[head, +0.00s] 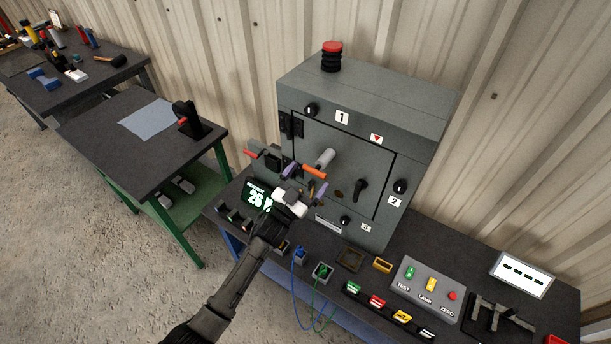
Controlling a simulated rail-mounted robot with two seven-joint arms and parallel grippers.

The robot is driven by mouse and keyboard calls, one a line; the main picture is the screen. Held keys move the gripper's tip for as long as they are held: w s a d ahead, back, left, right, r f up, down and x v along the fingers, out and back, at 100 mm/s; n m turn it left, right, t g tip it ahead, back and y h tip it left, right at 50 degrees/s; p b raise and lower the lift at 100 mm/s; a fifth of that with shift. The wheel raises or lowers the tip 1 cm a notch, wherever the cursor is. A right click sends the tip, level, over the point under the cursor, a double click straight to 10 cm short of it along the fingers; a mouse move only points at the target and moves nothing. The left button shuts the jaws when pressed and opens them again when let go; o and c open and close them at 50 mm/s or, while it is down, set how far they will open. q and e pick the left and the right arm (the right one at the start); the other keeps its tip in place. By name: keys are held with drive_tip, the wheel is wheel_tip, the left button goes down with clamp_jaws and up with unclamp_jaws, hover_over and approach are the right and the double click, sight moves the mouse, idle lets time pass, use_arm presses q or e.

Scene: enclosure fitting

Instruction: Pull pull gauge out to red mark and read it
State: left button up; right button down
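A small dark display with lit green-white characters (257,197), apparently "26" and part of a letter, stands before the grey enclosure (370,112); my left gripper partly covers it. A grey cylinder (325,157) and an orange bar (314,171) show at the enclosure's front. I cannot tell which parts belong to the pull gauge, and I make out no separate red mark on it. My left gripper (305,181) has its purple fingertips spread apart, just in front of the orange bar. Contact with the bar cannot be made out. My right gripper is not in view.
The enclosure has knobs, a black handle (360,189) and a red-topped stack light (332,56). A button box (426,286), coloured connectors and blue and green cables crowd the bench front. A green-legged table (92,130) stands at left; floor is open in front.

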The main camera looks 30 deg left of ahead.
use_arm(q)
drive_tip(key=shift+s+f, duration=0.25)
drive_tip(key=shift+s, duration=0.05)
drive_tip(key=v, duration=1.3)
drive_tip(key=shift+s+a+b, duration=0.1)
drive_tip(key=shift+s+b, duration=0.3)
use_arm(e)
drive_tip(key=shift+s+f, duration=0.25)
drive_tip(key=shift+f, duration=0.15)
use_arm(q)
drive_tip(key=shift+f, duration=0.1)
